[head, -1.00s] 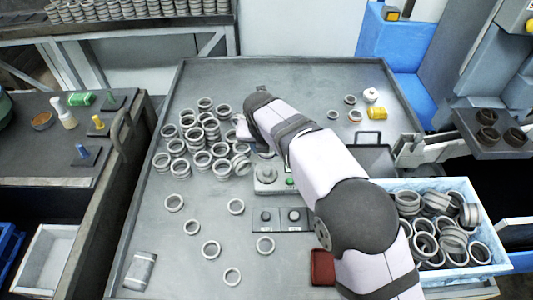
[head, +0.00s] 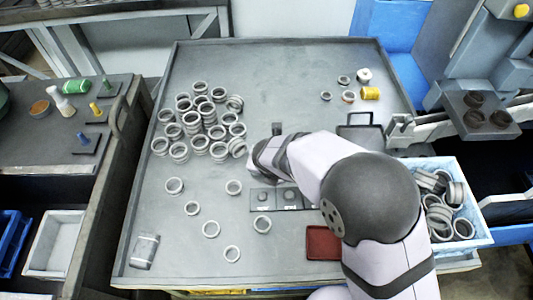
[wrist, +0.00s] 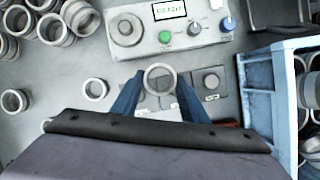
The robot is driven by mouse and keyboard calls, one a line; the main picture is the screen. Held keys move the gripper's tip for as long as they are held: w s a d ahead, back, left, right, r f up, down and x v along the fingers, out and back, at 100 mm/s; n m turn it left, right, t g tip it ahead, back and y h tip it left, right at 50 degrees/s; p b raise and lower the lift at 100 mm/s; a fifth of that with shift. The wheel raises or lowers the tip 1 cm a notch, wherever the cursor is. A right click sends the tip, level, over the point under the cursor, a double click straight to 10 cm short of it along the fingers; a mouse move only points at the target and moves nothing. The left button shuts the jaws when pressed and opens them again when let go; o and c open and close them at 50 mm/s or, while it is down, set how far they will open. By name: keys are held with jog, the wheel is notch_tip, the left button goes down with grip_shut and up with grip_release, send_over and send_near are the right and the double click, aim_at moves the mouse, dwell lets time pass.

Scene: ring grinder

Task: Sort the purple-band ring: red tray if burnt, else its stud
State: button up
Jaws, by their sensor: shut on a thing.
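My gripper (wrist: 160,88) is shut on a plain grey ring (wrist: 160,66), held upright to the wrist camera between two blue fingers; no purple band can be made out on it. The ring appears over a row of dark plates with round posts (wrist: 211,81). In the head view my arm hides the ring and fingers. Blue (head: 83,138), yellow (head: 96,110) and green (head: 106,86) studs stand on the left bench.
A control box (wrist: 170,30) with a READY display lies beyond the plates. Many rings (head: 200,125) crowd the table's left middle; several lie loose nearer. A blue-white bin of rings (head: 470,238) stands right. The table's back middle is clear.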

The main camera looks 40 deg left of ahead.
aim_at(290, 194)
jog(key=d+m, duration=0.1)
jog(key=d+f+m+h, duration=0.1)
jog(key=d+m, duration=0.1)
jog(key=m, duration=0.1)
jog(key=shift+d+f+h, duration=0.25)
jog(key=shift+f+h, duration=0.05)
jog(key=shift+f, duration=0.1)
jog(key=m, duration=0.1)
jog(key=m+h, duration=0.1)
jog(key=m, duration=0.1)
jog(key=shift+w, duration=0.3)
jog(key=m+h, duration=0.1)
jog(key=m, duration=0.1)
jog(key=shift+m, duration=0.4)
jog(key=shift+f, duration=0.25)
notch_tip(290, 194, down, 3)
jog(key=b, duration=0.3)
jog(key=shift+r, duration=0.1)
jog(key=shift+f+b, duration=0.55)
jog(key=shift+f, duration=0.3)
